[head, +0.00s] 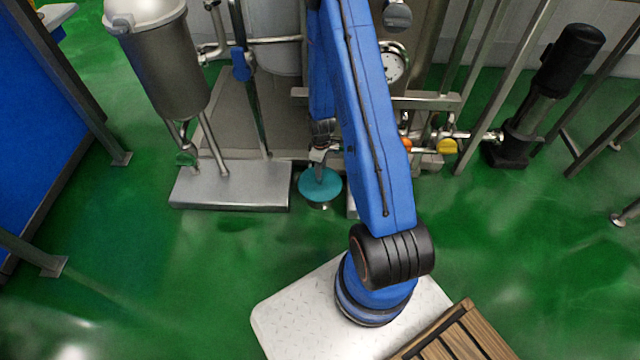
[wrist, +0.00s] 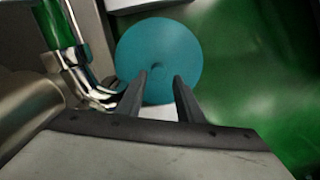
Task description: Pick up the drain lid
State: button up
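The drain lid looks to be the teal round disc (head: 320,186) by the front of the steel equipment. It also fills the upper middle of the wrist view (wrist: 160,45), with a small dark mark near its centre. My gripper (wrist: 160,78) is open. Its two dark fingers stand apart, with their tips over the near part of the disc in the picture and nothing held between them. I cannot tell whether the tips touch the disc. In the head view my gripper (head: 319,160) is small and partly hidden at the disc's far side.
A steel plinth (head: 230,193) stands left of the disc, under a steel vessel (head: 160,55). Bent steel pipework (wrist: 85,80) is close left of my fingers. Valves with a yellow handle (head: 447,146) are to the right. The green floor (head: 170,270) in front is clear.

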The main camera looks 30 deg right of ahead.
aim_at(324, 189)
jog(key=shift+w+f, duration=0.15)
jog(key=shift+f, duration=2.35)
jog(key=shift+c, duration=0.2)
grip_shut()
